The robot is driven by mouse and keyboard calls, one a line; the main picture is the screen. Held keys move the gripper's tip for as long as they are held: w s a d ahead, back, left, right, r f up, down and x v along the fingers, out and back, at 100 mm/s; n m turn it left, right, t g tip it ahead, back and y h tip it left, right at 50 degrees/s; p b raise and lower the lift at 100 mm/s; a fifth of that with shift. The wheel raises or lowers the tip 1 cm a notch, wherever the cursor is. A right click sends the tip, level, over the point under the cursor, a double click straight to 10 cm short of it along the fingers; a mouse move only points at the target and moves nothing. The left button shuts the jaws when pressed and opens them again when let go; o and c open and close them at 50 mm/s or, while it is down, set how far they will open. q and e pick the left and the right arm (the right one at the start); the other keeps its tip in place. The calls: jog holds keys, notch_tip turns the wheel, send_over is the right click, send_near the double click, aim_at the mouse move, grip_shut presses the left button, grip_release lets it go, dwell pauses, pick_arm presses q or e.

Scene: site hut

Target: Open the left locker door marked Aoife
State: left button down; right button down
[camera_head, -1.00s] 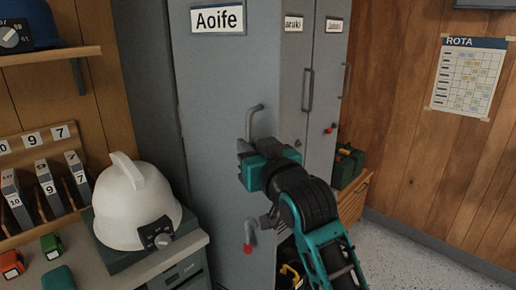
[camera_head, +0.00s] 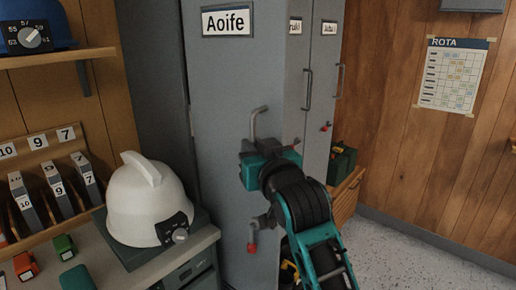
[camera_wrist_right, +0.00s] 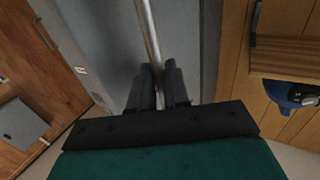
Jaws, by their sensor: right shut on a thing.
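The grey locker door marked Aoife (camera_head: 225,90) fills the middle of the head view, with its white name plate (camera_head: 227,20) near the top. A bent metal bar handle (camera_head: 258,113) stands out from it. My right gripper (camera_head: 262,158) is shut on this handle; the fingers hide its middle. In the right wrist view the bar (camera_wrist_right: 149,35) runs between my two dark fingers (camera_wrist_right: 160,85), against the grey door. The door's right edge overlaps the neighbouring name plate, so it appears slightly ajar. My left gripper is out of view.
Left of the locker, a white helmet (camera_head: 145,205) rests on a desk under a shelf (camera_head: 60,55). Two more locker doors with bar handles (camera_head: 307,90) stand right of Aoife's. A green box (camera_head: 342,163) sits beyond them. Speckled floor (camera_head: 400,250) at the right is clear.

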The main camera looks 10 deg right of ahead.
jog(key=shift+a+r, duration=0.25)
jog(key=shift+r, duration=0.05)
jog(key=c, duration=1.5)
grip_release()
jog(key=shift+o, duration=1.1)
jog(key=shift+w+a+f, duration=0.2)
jog(key=shift+w, duration=0.1)
jog(key=shift+s+d, duration=0.1)
jog(key=shift+d, duration=0.1)
jog(key=shift+f, duration=0.1)
jog(key=shift+s+d, duration=0.1)
